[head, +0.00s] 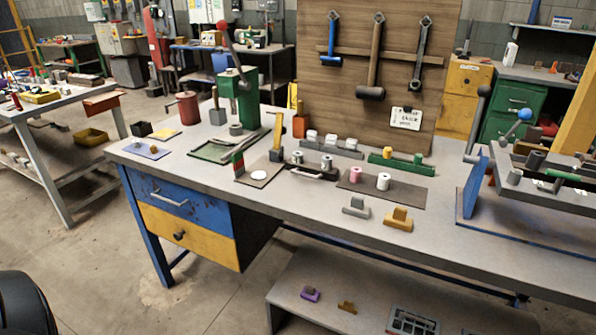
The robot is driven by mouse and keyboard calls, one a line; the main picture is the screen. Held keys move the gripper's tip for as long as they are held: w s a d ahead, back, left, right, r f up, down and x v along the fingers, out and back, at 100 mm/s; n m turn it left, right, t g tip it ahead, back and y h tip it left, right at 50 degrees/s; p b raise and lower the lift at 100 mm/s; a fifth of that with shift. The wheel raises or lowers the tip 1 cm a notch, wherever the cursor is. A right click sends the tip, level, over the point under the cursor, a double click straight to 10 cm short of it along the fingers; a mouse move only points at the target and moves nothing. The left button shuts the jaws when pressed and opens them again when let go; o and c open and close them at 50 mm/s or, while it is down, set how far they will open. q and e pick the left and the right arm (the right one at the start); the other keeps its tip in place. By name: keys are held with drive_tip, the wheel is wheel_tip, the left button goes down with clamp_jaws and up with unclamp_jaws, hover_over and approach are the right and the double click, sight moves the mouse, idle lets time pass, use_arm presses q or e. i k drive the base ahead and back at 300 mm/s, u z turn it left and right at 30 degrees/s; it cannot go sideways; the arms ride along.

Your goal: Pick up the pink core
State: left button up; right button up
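The pink core (355,174) is a small upright cylinder. It stands on a dark flat mat (402,196) on the workbench, right of the middle of the head view. A white core (383,181) of similar shape stands just to its right on the same mat, a small gap apart. Neither of my grippers shows in this view, so nothing of mine is near the pink core.
A grey block (356,207) and an orange block (398,221) lie in front of the mat. Behind it is a green strip (402,165) with small parts. A green press (238,98) stands left. A blue-sided stand (474,186) is at right. The bench's front strip is clear.

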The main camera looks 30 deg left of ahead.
sight(356, 173)
drive_tip(key=u, duration=0.15)
drive_tip(key=i, duration=0.35)
drive_tip(key=u, duration=0.4)
drive_tip(key=k, duration=0.45)
drive_tip(key=u, duration=1.25)
drive_tip(key=i, duration=0.65)
drive_tip(key=z, duration=0.95)
